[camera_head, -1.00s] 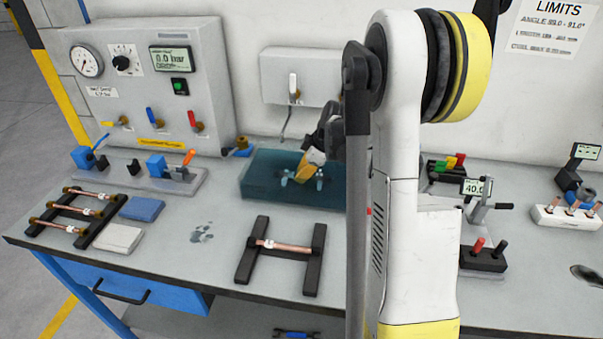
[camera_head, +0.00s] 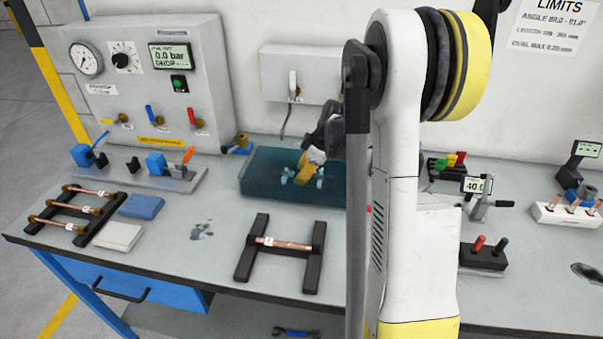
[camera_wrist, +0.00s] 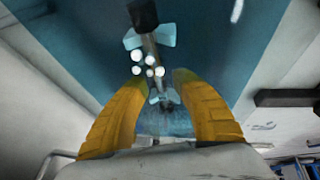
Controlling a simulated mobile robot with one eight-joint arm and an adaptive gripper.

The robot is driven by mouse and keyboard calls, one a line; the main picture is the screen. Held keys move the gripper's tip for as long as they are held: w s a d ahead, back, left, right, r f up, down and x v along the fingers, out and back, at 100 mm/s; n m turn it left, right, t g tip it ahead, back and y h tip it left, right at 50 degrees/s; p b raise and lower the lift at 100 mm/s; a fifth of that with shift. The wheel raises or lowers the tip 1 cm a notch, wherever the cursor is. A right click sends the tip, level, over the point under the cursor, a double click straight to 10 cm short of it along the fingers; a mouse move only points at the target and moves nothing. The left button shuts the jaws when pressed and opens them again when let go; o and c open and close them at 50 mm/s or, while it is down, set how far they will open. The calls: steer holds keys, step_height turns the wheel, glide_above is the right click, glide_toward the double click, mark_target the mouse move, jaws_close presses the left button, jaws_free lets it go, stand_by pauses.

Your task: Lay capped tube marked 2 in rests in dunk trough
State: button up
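The dunk trough (camera_head: 262,184) is a dark teal, water-filled tank at the back middle of the bench. My gripper (camera_head: 304,176) reaches down into it. In the wrist view, a dark-capped tube (camera_wrist: 150,44) lies along the light-blue rests (camera_wrist: 166,36) in the trough. Several white bubbles show beside it. My gripper's yellow fingers (camera_wrist: 159,77) stand apart, one on each side of the tube, with gaps visible.
A copper tube (camera_head: 285,244) lies across a black stand (camera_head: 250,260) in front of the trough. A rack (camera_head: 98,229) with three tubes, a blue pad (camera_head: 142,207) and a white pad (camera_head: 118,237) are at left. A grey gauge panel (camera_head: 145,85) stands behind.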

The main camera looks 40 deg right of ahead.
steer(key=v, duration=1.2)
steer(key=shift+w, duration=0.1)
steer(key=s+a+r+m+t, duration=0.1)
steer(key=s+a+m, duration=0.3)
steer(key=s+a, duration=0.4)
steer(key=s+a+r+m+t+h, duration=0.1)
steer(key=s+a+m, duration=0.3)
steer(key=a, duration=1.7)
steer(key=s, duration=0.4)
steer(key=shift+s+m+h, duration=0.2)
steer(key=shift+m+h, duration=0.1)
steer(key=shift+m, duration=0.1)
